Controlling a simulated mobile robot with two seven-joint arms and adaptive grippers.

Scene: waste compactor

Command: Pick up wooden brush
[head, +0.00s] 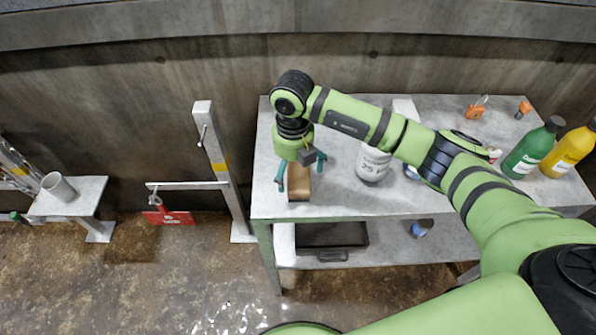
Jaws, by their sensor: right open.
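The wooden brush (298,184) is a tan block lying near the left end of the metal table (340,205). My right gripper (301,178) points down over it from above. Its two teal fingers are apart, one on the left side of the brush and one at its right. I cannot tell whether the fingers touch it. The gripper body hides the far part of the brush. My left gripper is not in view.
A white container (373,163) stands right of the brush, under my arm. A green bottle (533,148), a yellow bottle (570,151) and orange items (477,108) are farther right. A dark tray (330,237) sits on the lower shelf. A metal post (221,165) stands left.

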